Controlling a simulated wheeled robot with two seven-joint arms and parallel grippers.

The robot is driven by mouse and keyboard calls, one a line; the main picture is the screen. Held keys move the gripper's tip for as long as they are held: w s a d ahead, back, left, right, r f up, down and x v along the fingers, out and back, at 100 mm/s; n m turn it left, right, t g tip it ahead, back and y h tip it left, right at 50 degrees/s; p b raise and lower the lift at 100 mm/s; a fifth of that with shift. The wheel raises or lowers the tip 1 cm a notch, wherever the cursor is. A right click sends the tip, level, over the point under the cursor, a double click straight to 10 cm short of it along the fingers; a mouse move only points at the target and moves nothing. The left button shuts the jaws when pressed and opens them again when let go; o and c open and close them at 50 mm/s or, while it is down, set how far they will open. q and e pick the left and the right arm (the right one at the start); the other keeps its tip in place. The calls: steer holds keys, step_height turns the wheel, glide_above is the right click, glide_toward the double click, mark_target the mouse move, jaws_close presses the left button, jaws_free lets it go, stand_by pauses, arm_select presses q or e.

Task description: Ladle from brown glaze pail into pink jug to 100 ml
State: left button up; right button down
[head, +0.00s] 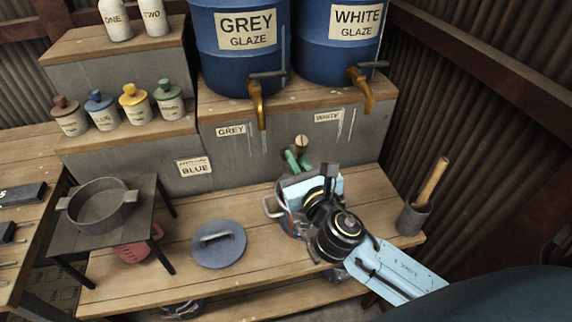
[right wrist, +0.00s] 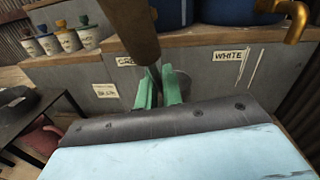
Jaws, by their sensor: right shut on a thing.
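My right gripper (head: 297,159) has green fingertips and is shut on the ladle's wooden handle (head: 301,141). In the right wrist view the handle (right wrist: 130,30) rises between the green fingers (right wrist: 160,90) toward the camera; a grey round part, perhaps the ladle's bowl, shows partly behind them. A pail (head: 288,222) with a metal side handle stands on the bench below my right wrist, mostly hidden; its label and contents cannot be read. The pink jug (head: 132,252) sits under the dark stand at left, partly covered; it also shows in the right wrist view (right wrist: 40,141). My left gripper is not in view.
A dark stand (head: 60,235) holds a grey pot (head: 98,208). A blue-grey lid (head: 218,246) lies on the bench. A grey cup (head: 412,219) with a wooden-handled tool stands at right. Glaze barrels with brass taps and several small bottles line the back ledge.

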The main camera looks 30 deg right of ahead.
steer(key=w+d+f+m+g+h, duration=0.1)
steer(key=w+d+f+m+g, duration=0.1)
steer(key=f, duration=1.2)
steer(key=shift+d+f+g, duration=0.2)
steer(key=shift+d+g, duration=0.7)
steer(key=shift+d, duration=0.25)
steer(key=shift+f, duration=0.25)
stand_by(0.7)
step_height(320, 180, up, 11)
steer(key=p, duration=1.1)
steer(key=shift+w+p, duration=0.15)
steer(key=shift+p, duration=0.2)
